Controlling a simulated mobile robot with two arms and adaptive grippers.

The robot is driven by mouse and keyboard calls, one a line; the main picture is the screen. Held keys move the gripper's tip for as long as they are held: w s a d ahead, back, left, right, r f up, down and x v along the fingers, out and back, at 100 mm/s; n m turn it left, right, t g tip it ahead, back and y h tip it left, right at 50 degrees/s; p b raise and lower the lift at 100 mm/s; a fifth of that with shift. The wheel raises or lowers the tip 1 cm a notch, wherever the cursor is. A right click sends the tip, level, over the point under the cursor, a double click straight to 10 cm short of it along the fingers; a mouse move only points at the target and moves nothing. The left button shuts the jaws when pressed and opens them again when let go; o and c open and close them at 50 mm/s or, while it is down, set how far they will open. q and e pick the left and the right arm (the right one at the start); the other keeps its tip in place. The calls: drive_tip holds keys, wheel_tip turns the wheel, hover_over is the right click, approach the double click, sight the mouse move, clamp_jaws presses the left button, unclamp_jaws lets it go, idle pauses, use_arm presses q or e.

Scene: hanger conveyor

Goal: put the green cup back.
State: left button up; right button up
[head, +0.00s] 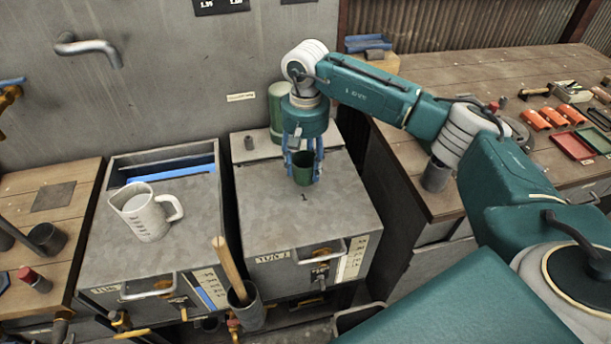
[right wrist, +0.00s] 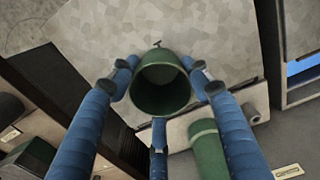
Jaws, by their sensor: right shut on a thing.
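The green cup (head: 303,168) is at the grey metal cabinet top (head: 330,205) in the middle of the head view. My right gripper (head: 303,176) reaches down around it, shut on it. In the right wrist view the blue fingers of my right gripper (right wrist: 160,98) surround the cup (right wrist: 165,104), whose open mouth faces the camera. The cup looks upright. I cannot tell whether its base touches the cabinet top. My left gripper is not in view.
A tall green cylinder (head: 275,110) stands just behind the cup and also shows in the wrist view (right wrist: 207,150). A white measuring jug (head: 140,212) stands on the left cabinet. A wooden handle (head: 229,265) rises in front. A wooden bench (head: 450,80) with tools is at right.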

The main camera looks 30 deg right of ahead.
sight(304, 181)
wheel_tip(304, 181, down, 2)
drive_tip(key=shift+a+f, duration=0.15)
wheel_tip(304, 181, down, 4)
drive_tip(key=shift+r+p, duration=0.1)
drive_tip(key=shift+p, duration=0.65)
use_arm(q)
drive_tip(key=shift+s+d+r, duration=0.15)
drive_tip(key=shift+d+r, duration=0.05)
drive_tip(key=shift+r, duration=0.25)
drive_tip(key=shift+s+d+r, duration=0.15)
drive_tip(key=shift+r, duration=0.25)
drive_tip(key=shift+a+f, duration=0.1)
use_arm(e)
drive_tip(key=shift+f+b, duration=0.25)
drive_tip(key=shift+b, duration=0.05)
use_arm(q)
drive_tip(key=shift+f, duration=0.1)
use_arm(e)
drive_tip(key=o, duration=1.3)
